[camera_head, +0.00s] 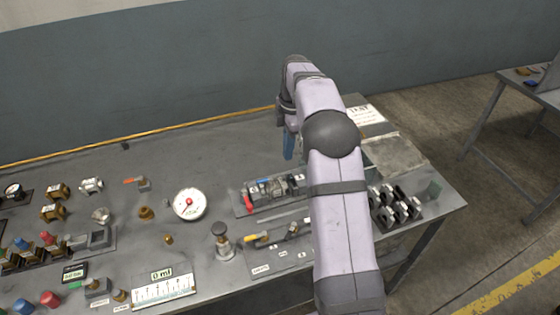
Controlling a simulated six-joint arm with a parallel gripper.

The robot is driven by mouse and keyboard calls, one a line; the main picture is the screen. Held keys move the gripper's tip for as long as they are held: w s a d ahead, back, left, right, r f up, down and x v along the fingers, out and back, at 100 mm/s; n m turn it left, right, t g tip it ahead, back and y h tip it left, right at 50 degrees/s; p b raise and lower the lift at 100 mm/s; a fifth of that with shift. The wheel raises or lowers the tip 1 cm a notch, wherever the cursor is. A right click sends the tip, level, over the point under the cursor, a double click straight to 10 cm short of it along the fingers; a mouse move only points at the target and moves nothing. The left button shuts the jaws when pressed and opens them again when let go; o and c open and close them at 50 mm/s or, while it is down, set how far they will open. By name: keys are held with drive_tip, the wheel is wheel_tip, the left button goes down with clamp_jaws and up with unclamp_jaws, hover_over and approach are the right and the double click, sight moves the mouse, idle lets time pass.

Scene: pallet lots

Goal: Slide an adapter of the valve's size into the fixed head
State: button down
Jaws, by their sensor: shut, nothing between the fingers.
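My gripper (288,147) hangs over the back of the bench, its blue fingers pointing down. It is shut and empty, apart from the parts around it. A row of fittings with a red handle (249,203) sits on a grey plate in front of it. A small valve with a yellow handle (257,238) lies nearer the front, and one with an orange handle (138,182) stands to the left. Brass fittings (57,191) and a silver fitting (91,185) stand at the left. I cannot tell which part is the adapter or the fixed head, nor read sizes.
My arm hides part of the bench. The back middle is mostly clear.

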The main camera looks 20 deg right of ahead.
drive_tip(key=a+r+y+b, duration=0.2)
drive_tip(key=a+y, duration=0.1)
drive_tip(key=a, duration=0.9)
drive_tip(key=shift+m, duration=0.5)
drive_tip(key=p+x, duration=0.2)
drive_tip(key=x, duration=0.3)
drive_tip(key=p+x, duration=0.2)
drive_tip(key=x, duration=0.3)
drive_tip(key=shift+s+d+f, duration=0.1)
drive_tip(key=shift+d, duration=0.15)
drive_tip(key=d+p, duration=0.1)
drive_tip(key=d, duration=0.2)
drive_tip(key=shift+s+p, duration=0.15)
drive_tip(key=shift+p, duration=0.25)
drive_tip(key=shift+d+f, duration=0.1)
drive_tip(key=shift+d, duration=0.3)
drive_tip(key=shift+d, duration=0.1)
